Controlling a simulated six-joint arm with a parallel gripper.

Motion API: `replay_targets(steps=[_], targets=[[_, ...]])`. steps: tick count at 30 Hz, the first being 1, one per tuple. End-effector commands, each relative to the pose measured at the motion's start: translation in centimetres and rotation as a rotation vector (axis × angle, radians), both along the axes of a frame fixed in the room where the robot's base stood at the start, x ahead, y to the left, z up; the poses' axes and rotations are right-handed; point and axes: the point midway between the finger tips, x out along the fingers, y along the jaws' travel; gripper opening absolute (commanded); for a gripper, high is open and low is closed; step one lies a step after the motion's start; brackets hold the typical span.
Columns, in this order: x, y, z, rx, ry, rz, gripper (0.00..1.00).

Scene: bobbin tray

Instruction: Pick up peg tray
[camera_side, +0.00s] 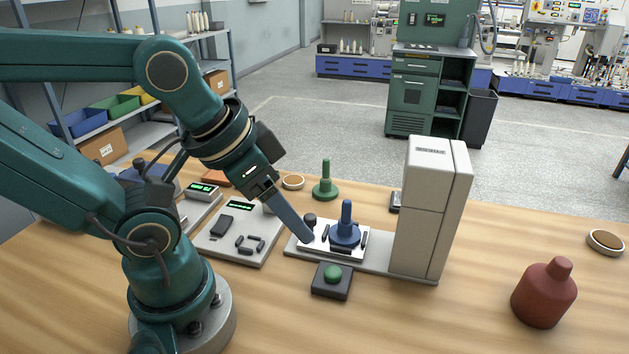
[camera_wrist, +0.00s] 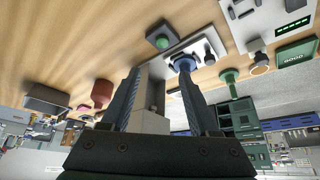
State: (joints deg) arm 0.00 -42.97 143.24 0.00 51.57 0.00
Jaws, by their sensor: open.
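The peg tray (camera_side: 322,250) is a small white plate lying on the flat grey base of a tall grey column unit. It carries an upright blue peg (camera_side: 346,225) on a round foot, a black knob (camera_side: 310,219) and small dark parts. My gripper (camera_side: 307,239) points down and right, its fingertips overlapping the tray's left part in the side view. It is open and empty. In the wrist view, its two fingers (camera_wrist: 158,72) are spread. The tray (camera_wrist: 210,42) shows there beyond the right finger, which partly covers the blue peg (camera_wrist: 184,63).
The column unit (camera_side: 430,210) stands right of the tray. A black box with a green button (camera_side: 332,275) sits in front, a green peg (camera_side: 325,182) behind. A grey panel (camera_side: 225,245) lies left; a red bottle (camera_side: 545,293) stands far right. The front table is clear.

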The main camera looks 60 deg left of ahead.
Motion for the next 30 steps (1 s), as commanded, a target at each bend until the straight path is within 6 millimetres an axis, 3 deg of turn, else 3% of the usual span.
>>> replay_targets(steps=[7,8,9,19,24,30], targets=[[0.0,0.0,0.0,0.0,0.0,0.0,0.61],[0.0,0.0,0.0,0.0,0.0,0.0,0.69],[0.0,0.0,0.0,0.0,0.0,0.0,0.69],[-0.1,0.0,0.0,0.014,0.004,-0.026,0.69],[1.9,0.2,2.2,0.062,-0.001,-0.104,0.69],[5.6,1.2,3.0,0.104,0.087,-0.164,0.69]])
